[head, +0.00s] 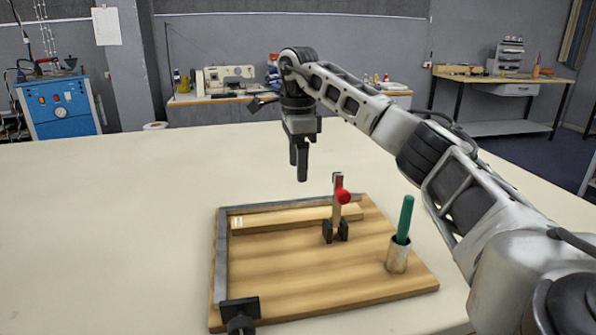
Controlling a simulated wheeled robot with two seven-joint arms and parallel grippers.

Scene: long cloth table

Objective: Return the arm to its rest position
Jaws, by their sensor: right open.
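My right arm comes in from the right and reaches out over the table. Its right gripper (300,172) points down in the air above the far side of a wooden board (300,272). Its jaws are open with nothing between them. My left gripper does not show clearly as an arm; a small black piece (240,310) sits at the board's near left corner, and I cannot tell more about it.
The board carries a grey L-shaped fence (221,265), a wooden strip (285,218), an upright clamp with a red knob (342,195) and a metal cup (397,257) holding a green-handled tool (405,218). The cloth table (110,220) is clear on the left.

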